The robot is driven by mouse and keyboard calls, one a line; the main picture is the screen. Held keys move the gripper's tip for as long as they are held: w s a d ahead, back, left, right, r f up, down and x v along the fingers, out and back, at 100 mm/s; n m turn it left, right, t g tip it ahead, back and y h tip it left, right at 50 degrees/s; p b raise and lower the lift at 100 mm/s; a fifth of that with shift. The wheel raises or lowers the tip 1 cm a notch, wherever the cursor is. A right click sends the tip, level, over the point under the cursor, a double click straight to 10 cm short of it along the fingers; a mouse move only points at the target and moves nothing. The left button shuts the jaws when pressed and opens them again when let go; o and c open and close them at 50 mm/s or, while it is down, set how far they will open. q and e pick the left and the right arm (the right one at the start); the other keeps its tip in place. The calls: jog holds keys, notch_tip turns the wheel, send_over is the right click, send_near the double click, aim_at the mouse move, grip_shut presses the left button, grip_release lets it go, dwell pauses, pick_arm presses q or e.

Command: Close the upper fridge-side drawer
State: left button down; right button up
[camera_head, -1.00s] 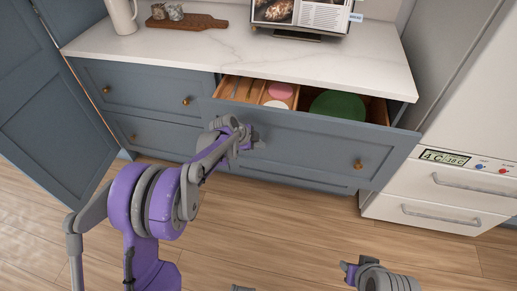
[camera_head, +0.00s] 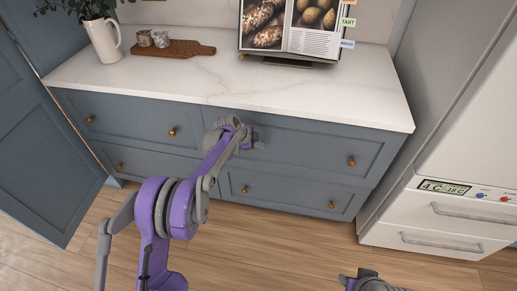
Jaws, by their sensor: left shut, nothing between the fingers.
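The upper fridge-side drawer (camera_head: 305,146) is a blue-grey front with a brass knob at its right. It sits flush under the white worktop, and its contents are hidden. My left gripper (camera_head: 254,141) is shut and empty, at the left part of this drawer front; I cannot tell if it touches. Part of my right gripper (camera_head: 362,278) shows low at the bottom edge, away from the drawer; its fingers are not clear.
The lower fridge-side drawer (camera_head: 290,193) and the left drawers (camera_head: 140,113) look shut. The fridge (camera_head: 455,215) stands at the right. A tall blue door (camera_head: 45,150) stands at the left. The wooden floor in front is clear.

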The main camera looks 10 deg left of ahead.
pick_arm(q)
jog(key=shift+w+r, duration=0.1)
jog(key=shift+w, duration=0.6)
jog(key=shift+r, duration=0.1)
